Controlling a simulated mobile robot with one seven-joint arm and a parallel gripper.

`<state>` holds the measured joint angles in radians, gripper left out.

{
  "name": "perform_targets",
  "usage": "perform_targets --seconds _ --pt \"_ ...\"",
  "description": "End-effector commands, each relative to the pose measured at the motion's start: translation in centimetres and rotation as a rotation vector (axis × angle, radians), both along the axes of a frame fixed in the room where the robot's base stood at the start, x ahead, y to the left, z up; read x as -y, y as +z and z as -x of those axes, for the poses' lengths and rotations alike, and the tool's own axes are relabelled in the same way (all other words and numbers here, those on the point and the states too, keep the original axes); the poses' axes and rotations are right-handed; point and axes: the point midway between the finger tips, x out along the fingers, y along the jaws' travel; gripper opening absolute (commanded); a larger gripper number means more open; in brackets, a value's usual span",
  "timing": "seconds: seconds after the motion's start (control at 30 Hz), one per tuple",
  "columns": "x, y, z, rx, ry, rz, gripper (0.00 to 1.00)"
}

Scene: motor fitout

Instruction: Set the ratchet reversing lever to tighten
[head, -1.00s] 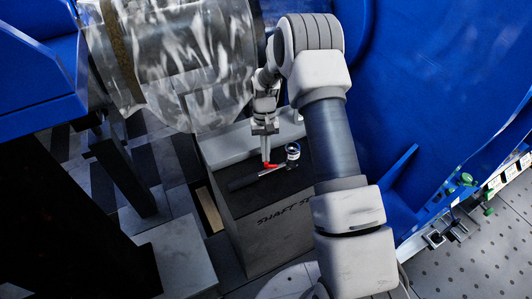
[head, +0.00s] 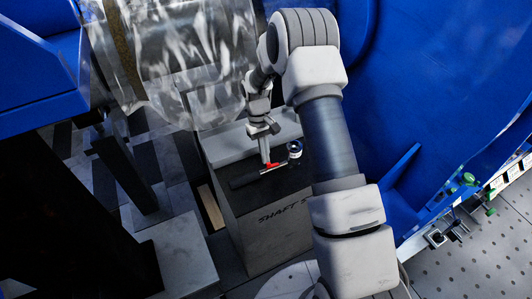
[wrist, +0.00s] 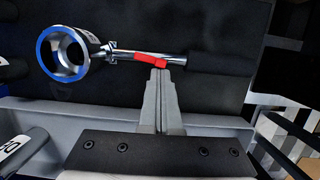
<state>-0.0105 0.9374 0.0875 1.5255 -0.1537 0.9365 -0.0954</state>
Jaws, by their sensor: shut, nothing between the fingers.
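The ratchet lies on the dark top of the box marked SHAFT S… (head: 285,190). In the head view the lever (head: 271,167) shows just below my fingertips. My gripper (wrist: 159,72) is shut and empty. Its tips are at the handle-side end of the red lever, very close to it or touching; I cannot tell which.
A grey raised ledge (head: 235,146) runs along the back of the box. In the wrist view a metal cylinder (wrist: 25,150) with a label is at lower left. A clear-wrapped drum (head: 185,70) hangs above left, and a large blue housing (head: 440,100) stands at right.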

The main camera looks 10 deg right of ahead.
Motion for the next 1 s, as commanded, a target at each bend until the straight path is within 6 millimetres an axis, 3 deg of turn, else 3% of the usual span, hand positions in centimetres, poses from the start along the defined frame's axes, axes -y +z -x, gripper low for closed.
perform_targets --seconds 0.4,1.0 --pt "-0.3 0.0 0.9 -0.007 0.226 0.002 0.00" --pt "-0.3 0.0 1.4 -0.010 0.361 0.003 0.00"
